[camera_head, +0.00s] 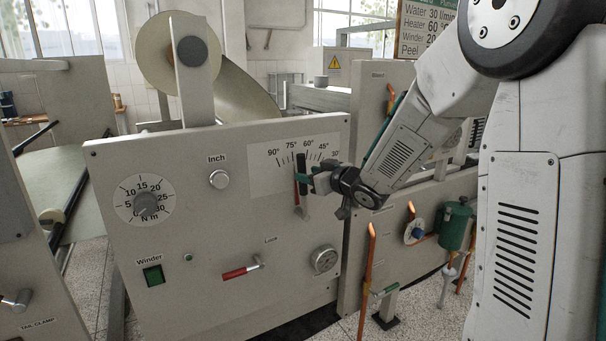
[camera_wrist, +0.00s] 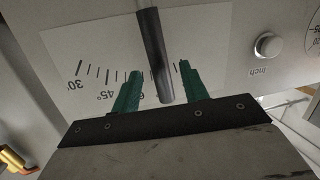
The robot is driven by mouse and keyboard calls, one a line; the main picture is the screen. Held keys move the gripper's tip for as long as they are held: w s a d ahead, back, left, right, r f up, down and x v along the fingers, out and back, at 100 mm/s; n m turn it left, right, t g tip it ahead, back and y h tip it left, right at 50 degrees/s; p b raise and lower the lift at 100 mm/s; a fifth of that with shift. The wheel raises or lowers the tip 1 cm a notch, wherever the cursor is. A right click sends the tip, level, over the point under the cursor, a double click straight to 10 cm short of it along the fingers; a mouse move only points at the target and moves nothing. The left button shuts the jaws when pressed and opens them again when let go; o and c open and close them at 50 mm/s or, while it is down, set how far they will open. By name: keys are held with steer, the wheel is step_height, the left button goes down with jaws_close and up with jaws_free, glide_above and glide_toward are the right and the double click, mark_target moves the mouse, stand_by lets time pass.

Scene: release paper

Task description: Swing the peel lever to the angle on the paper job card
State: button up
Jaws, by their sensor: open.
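The peel lever (camera_head: 301,170) is a dark upright handle with a red lower part, in front of the white angle scale (camera_head: 268,177) on the grey panel. In the head view its top stands between the 75° and 60° labels. In the wrist view the lever (camera_wrist: 152,50) runs between the two green fingers of my gripper (camera_wrist: 159,68) and covers part of the 60° label. The fingers are open, one on each side, with a gap on both sides. My gripper also shows at the lever in the head view (camera_head: 308,181). No paper card can be made out.
A board (camera_head: 424,30) at top right lists Water, Heater, Winder and Peel; my arm hides the Peel value. The panel also carries an Inch knob (camera_head: 219,179), a torque dial (camera_head: 145,203), a red Lock handle (camera_head: 240,271) and a green button (camera_head: 153,275).

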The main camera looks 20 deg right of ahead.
steer(key=v, duration=0.3)
steer(key=shift+s+d, duration=0.15)
steer(key=shift+s, duration=0.25)
steer(key=s+d+f+m+g+h, duration=0.2)
steer(key=d+f+g+h, duration=0.15)
steer(key=d+f, duration=0.2)
steer(key=s+d+f+m+g+h, duration=0.25)
steer(key=s+g+h, duration=0.2)
steer(key=s, duration=0.45)
steer(key=s+a+r+g+y, duration=0.1)
steer(key=s+a+r+g, duration=0.1)
steer(key=s+a, duration=0.3)
steer(key=s+a+r+g+y, duration=0.1)
steer(key=s+a, duration=0.3)
steer(key=s, duration=0.9)
steer(key=s+a+r+g+y, duration=0.1)
steer(key=s+a+r+g, duration=0.2)
steer(key=s, duration=0.6)
steer(key=a, duration=0.2)
steer(key=shift+s+a+r, duration=0.25)
steer(key=shift+s+a, duration=0.05)
